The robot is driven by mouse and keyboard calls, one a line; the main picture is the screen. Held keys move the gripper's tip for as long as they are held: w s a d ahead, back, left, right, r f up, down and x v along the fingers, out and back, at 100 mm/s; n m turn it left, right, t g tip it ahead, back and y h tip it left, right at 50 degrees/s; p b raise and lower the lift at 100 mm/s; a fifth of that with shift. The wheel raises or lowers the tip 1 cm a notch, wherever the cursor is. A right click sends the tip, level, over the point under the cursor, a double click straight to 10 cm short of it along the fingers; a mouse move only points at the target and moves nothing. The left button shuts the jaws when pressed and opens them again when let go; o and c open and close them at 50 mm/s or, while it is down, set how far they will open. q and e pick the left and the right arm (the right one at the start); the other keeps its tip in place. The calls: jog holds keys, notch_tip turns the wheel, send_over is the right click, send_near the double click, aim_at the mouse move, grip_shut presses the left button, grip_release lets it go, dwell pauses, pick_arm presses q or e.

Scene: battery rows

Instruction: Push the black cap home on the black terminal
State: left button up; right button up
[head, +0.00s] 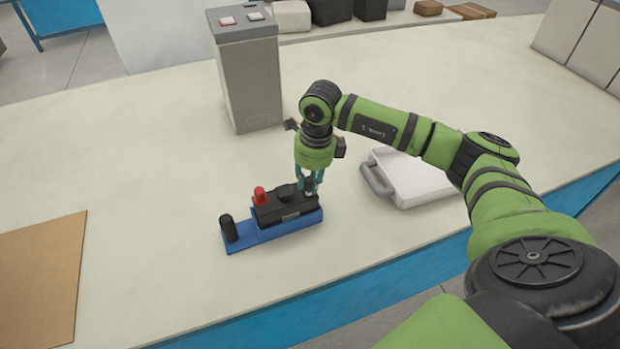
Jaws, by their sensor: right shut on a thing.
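A black battery (288,209) sits on a blue tray (270,236) on the pale table. A red cap (259,196) stands at the battery's left end. My right gripper (309,183) points down over the battery's right end. It is shut on a small dark piece, which looks like the black cap (309,186). The fingers partly hide it, and the black terminal under it is hidden. I cannot tell how far down the cap sits. My left gripper is not in view.
A black cylinder (228,228) stands at the tray's left end. A tall grey box (247,80) stands behind, a white case with a handle (412,178) lies right, and a brown board (40,275) lies left. The table in front of the tray is clear.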

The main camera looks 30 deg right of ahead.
jog(key=shift+f+b, duration=0.9)
dwell(1.3)
jog(key=o, duration=0.8)
jog(key=shift+o, duration=0.6)
jog(key=o, duration=0.4)
jog(key=shift+r, duration=0.1)
jog(key=shift+r+p, duration=2.15)
jog(key=shift+r, duration=1.3)
